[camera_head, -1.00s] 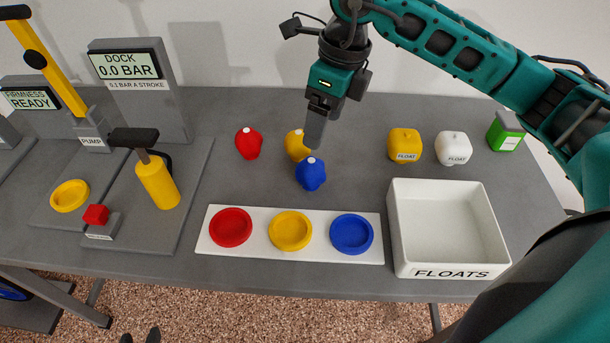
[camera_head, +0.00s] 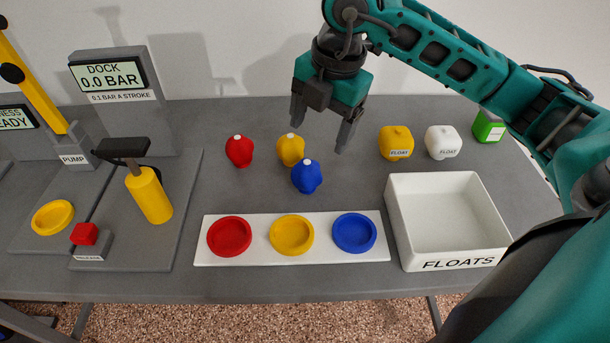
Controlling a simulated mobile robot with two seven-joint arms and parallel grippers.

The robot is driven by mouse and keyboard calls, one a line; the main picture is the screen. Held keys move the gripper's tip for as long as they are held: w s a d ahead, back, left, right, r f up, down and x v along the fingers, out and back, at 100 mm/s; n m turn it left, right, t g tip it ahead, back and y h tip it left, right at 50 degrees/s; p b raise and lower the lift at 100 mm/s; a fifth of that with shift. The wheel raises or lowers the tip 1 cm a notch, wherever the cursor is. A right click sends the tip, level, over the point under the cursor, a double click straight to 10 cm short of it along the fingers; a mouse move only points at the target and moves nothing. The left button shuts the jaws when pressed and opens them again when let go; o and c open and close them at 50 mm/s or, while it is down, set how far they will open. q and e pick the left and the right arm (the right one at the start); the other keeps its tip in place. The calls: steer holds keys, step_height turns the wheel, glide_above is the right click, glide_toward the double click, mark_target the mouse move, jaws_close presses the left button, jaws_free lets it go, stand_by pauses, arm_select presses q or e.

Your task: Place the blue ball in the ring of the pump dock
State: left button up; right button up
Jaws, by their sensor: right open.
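The blue ball (camera_head: 306,179), with a pale cap on top, stands on the grey table in front of the yellow ball (camera_head: 290,150) and right of the red ball (camera_head: 239,152). My right gripper (camera_head: 320,138) is open and empty, pointing down above and behind the blue ball, with both fingers apart. The dock display (camera_head: 108,75) reads 0.0 BAR. A yellow ring (camera_head: 52,217) lies on the grey base at the left, beside the yellow pump cylinder (camera_head: 150,196) with its black handle. My left gripper is out of view.
A white strip (camera_head: 262,257) with red, yellow and blue dishes lies in front of the balls. Right of it stands the white FLOATS bin (camera_head: 450,258). Yellow (camera_head: 396,143) and white (camera_head: 443,142) floats stand behind the bin. A red button block (camera_head: 84,234) is beside the ring.

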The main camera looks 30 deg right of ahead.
mark_target(311, 161)
steer(key=f, duration=0.4)
steer(key=w+f+b, duration=0.1)
steer(key=f, duration=0.1)
steer(key=shift+a+f, duration=0.2)
steer(key=shift+f, duration=0.1)
steer(key=shift+w+a+f+b, duration=0.15)
steer(key=shift+w+f, duration=0.2)
steer(key=shift+f, duration=1)
steer(key=shift+w+d+f+b, duration=0.15)
steer(key=shift+w+f, duration=0.15)
steer(key=shift+f, duration=1)
steer(key=shift+a, duration=0.1)
steer(key=shift+c, duration=0.3)
steer(key=c, duration=0.8)
step_height(311, 161, up, 20)
steer(key=p, duration=0.3)
